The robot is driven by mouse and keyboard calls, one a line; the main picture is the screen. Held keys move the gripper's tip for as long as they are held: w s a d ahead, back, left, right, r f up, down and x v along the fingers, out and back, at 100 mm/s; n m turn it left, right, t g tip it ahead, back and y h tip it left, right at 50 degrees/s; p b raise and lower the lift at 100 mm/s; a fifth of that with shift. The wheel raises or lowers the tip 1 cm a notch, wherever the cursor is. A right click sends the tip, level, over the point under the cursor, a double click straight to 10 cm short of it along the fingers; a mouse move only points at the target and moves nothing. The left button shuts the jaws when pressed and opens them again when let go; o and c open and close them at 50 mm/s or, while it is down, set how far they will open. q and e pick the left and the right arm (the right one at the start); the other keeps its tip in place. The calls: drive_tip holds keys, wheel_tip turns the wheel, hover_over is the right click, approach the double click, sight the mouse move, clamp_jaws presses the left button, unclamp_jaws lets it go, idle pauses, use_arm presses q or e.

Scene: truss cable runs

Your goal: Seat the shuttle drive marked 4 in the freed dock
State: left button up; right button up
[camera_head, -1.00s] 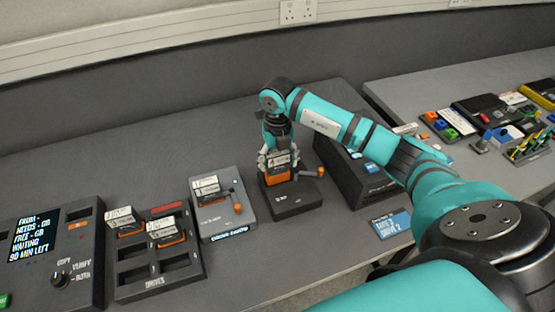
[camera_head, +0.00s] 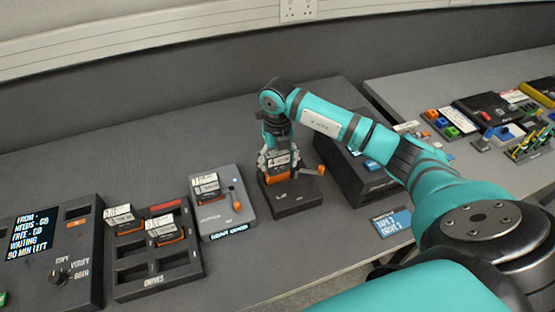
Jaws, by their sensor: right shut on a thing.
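My right gripper (camera_head: 277,163) reaches in from the right and is shut on an orange drive (camera_head: 279,176) with a white label. The label is too small to read, so I cannot tell its number. The drive is at the back of a dark dock (camera_head: 293,201), upright, with an orange lever (camera_head: 314,170) at its right. I cannot tell whether it is fully down, since the gripper hides part of it. A grey dock (camera_head: 215,221) to the left also holds a labelled drive (camera_head: 206,186). My left gripper is not in view.
A dark rack (camera_head: 159,282) marked DRIVES holds two labelled drives (camera_head: 121,217) (camera_head: 165,229) and has several empty slots. A copy console (camera_head: 52,247) with a lit screen stands at far left. A black unit (camera_head: 340,175) is close on the right. Open bench lies behind.

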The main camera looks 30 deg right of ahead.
sight(278, 153)
drive_tip(key=shift+f+b, duration=0.85)
drive_tip(key=shift+f, duration=0.25)
idle(0.4)
drive_tip(key=o, duration=1.6)
drive_tip(key=shift+r+p, duration=2.6)
drive_tip(key=shift+r, duration=1.2)
